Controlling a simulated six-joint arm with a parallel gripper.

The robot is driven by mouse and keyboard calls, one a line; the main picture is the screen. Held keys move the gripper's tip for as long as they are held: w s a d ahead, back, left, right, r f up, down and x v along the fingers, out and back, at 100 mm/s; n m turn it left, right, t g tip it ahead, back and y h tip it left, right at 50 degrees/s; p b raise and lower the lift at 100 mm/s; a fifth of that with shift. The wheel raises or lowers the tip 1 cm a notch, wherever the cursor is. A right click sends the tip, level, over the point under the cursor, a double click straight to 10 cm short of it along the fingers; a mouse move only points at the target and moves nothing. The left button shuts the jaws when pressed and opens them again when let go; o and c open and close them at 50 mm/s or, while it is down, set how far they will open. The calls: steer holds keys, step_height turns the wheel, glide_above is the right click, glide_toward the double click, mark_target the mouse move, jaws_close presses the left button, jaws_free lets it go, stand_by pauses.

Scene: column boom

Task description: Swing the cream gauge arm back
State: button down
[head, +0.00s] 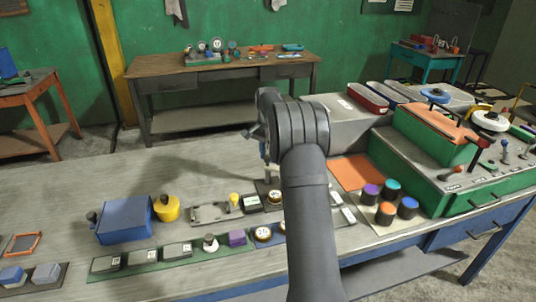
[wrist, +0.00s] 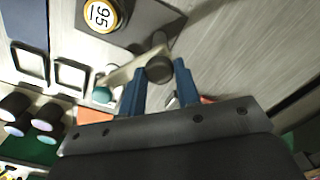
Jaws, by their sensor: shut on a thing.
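The cream gauge arm (wrist: 128,72) shows in the wrist view as a pale bar with a dark round knob (wrist: 159,69). It lies by a dark plate (wrist: 140,22) that carries a round dial marked 95 (wrist: 101,15). My gripper (wrist: 160,78) has its two blue fingers on either side of the knob and is shut on it. A teal ball (wrist: 102,95) sits near the bar's lower left end. In the head view my own arm hides most of the gripper and the gauge. Part of the dark plate (head: 262,188) shows left of my arm.
A green strip (head: 128,263) with several blocks and dials runs along the bench front. A blue box (head: 124,221) and a yellow pot (head: 167,208) stand to the left. Coloured cylinders (head: 385,214) and a green console (head: 465,190) stand to the right. The bench's back left is clear.

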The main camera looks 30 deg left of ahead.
steer(key=n, duration=0.6)
steer(key=shift+n, duration=0.4)
stand_by(0.4)
steer(key=c, duration=1.1)
jaws_free()
steer(key=shift+o, duration=0.2)
step_height(320, 180, up, 18)
steer(key=shift+f, duration=0.25)
steer(key=shift+f, duration=0.1)
step_height(320, 180, down, 17)
steer(key=shift+f, duration=0.15)
